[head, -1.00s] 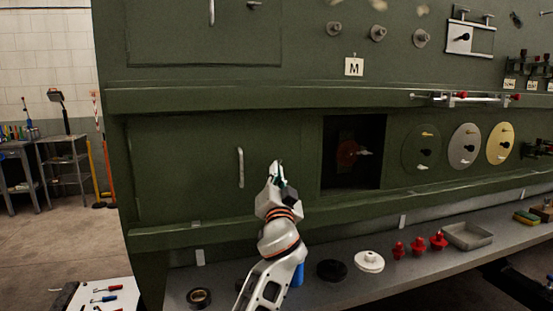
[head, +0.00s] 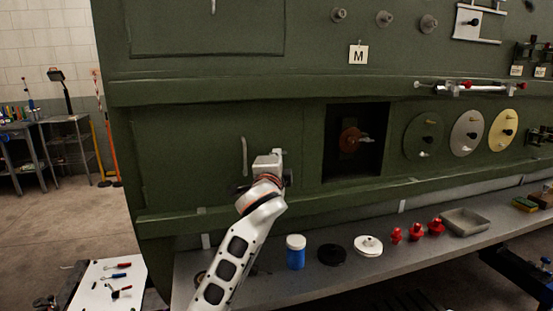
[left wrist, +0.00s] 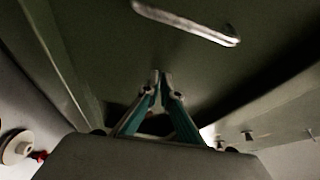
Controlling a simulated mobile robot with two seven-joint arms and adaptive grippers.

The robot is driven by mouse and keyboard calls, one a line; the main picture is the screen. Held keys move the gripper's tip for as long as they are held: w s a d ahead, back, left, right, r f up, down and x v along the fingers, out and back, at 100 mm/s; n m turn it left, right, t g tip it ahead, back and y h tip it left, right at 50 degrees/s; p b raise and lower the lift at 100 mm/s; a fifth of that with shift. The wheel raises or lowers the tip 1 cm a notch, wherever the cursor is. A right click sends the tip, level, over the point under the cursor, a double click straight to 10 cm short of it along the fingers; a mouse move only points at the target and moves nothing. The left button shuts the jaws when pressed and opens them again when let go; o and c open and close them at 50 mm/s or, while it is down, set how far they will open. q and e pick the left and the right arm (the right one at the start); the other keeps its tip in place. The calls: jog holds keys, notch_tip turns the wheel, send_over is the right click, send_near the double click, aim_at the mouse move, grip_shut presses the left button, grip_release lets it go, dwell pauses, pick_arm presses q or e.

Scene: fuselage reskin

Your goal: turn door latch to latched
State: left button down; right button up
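The green lower door (head: 190,150) of the fuselage wall has a pale vertical handle (head: 244,157), which also shows in the left wrist view (left wrist: 190,22). My left gripper (head: 279,164) is at the right part of this door, just right of the handle. In the left wrist view its fingertips (left wrist: 161,76) are nearly together, below the handle, with nothing visible between them. My right gripper is not in view.
Right of the door is a dark square opening (head: 356,143) with a red part inside. A shelf (head: 320,285) below holds a blue jar (head: 296,252), discs, red knobs and a grey tray (head: 465,221). A green ledge (head: 300,88) runs above the door.

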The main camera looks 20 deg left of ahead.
pick_arm(q)
jog(key=shift+r+m, duration=0.15)
jog(key=shift+m, duration=0.35)
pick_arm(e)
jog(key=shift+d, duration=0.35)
pick_arm(q)
jog(key=c, duration=2.3)
grip_release()
jog(key=v, duration=1.2)
jog(key=shift+r, duration=0.25)
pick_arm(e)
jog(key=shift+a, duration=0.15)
